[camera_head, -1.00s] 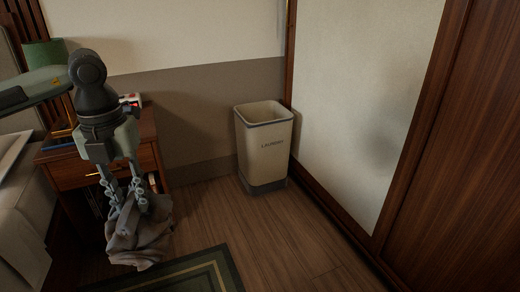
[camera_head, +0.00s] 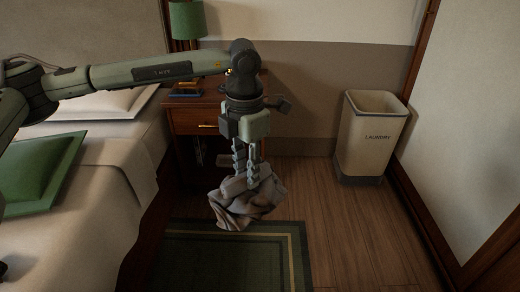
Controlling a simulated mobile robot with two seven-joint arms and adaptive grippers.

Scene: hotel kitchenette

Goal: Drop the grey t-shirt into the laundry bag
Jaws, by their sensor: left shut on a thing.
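The grey t-shirt (camera_head: 246,207) hangs crumpled below my left gripper (camera_head: 252,180), which is shut on it. The gripper points down and holds the shirt above the floor near the rug's far edge. The laundry bag (camera_head: 365,145) is a cream upright bin marked "LAUNDRY", with a dark base and an open top. It stands on the floor to the right of the shirt, against the wall corner. A clear gap separates the shirt from the bag. My right gripper is not in view.
A wooden nightstand (camera_head: 190,121) with a green lamp (camera_head: 187,20) stands behind my left arm. A bed (camera_head: 90,225) with a green pillow (camera_head: 40,172) fills the left side. A green rug (camera_head: 225,262) lies in front. Wooden floor (camera_head: 325,205) between rug and bag is free.

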